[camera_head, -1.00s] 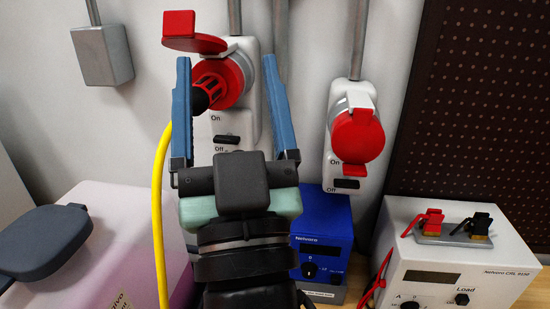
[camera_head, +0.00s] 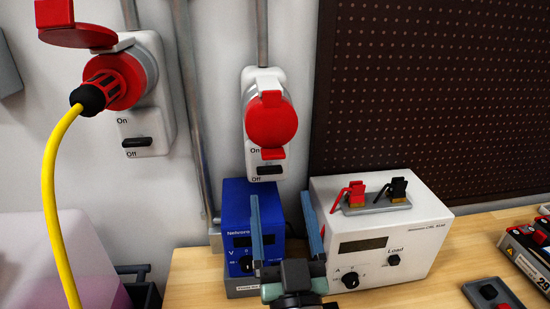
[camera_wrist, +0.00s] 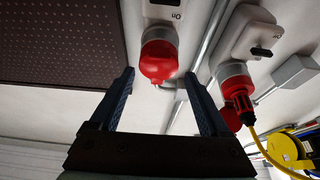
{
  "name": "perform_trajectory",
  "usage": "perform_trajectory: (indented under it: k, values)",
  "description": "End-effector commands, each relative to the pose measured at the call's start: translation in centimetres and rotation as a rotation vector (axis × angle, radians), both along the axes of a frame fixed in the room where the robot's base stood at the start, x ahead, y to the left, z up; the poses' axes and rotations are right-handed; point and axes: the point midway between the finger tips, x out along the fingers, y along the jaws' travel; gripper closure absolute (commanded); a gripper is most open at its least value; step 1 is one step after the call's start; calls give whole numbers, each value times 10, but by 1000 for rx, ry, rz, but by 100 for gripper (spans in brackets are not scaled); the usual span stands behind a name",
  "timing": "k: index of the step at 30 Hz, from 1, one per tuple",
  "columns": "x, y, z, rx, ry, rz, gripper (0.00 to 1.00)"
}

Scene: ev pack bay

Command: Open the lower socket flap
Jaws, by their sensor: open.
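The lower socket (camera_head: 262,90) is on the wall, right of a second socket (camera_head: 140,60). Its round red flap (camera_head: 271,124) is closed over the front, with a red tab at its bottom edge. In the wrist view, which looks upside down, the red flap (camera_wrist: 158,62) shows just beyond and between my fingertips. My gripper (camera_head: 279,195) is open and empty, below the lower socket and in front of the bench devices in the head view. In the wrist view my gripper (camera_wrist: 159,74) has both fingers apart, with no clear contact with the flap.
The second socket has its flap (camera_head: 75,30) raised and a red-black plug (camera_head: 97,88) with a yellow cable (camera_head: 50,190) in it. A blue device (camera_head: 234,212) and a white device (camera_head: 425,222) stand on the wooden bench (camera_head: 430,285). A dark perforated panel (camera_head: 440,90) is at right.

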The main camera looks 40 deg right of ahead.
Motion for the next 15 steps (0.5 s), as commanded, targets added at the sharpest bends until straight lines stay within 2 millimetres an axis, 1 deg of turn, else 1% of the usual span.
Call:
perform_trajectory:
  k: [1,6,9,15]
  values:
    - [9,-5,11,-1,-2,1,20]
    - [34,-23,23,1,-2,1,20]
    - [45,-31,27,1,-2,1,20]
    - [59,-39,30,1,-1,0,20]
